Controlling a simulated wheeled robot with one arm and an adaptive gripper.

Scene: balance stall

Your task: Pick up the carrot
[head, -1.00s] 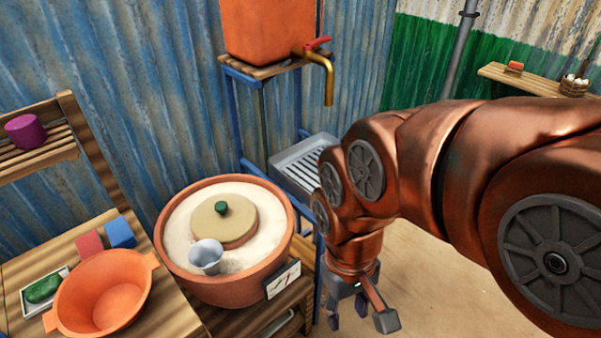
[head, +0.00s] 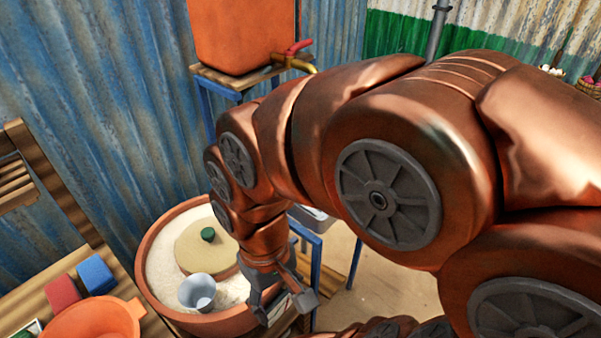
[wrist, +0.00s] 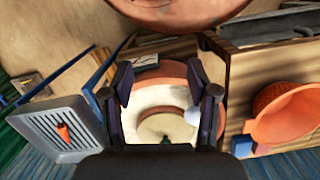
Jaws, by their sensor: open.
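A small orange carrot (wrist: 63,131) lies on the grey slatted drain tray (wrist: 45,122) at the left of the wrist view. In the head view my arm hides it. My gripper (wrist: 160,76) is open and empty, its two dark fingers apart. In the wrist view the tray is to the left of the fingers and the big clay pot shows between and beyond them. In the head view my gripper (head: 285,302) is in front of the pot's right rim, apart from the carrot.
The clay pot (head: 145,262) of pale grain holds a lid with a green knob (head: 208,235) and a metal cup (head: 197,291). An orange basin (head: 95,322) and red and blue blocks stand at left. An orange tank (head: 240,35) with a tap is above; blue posts flank the tray.

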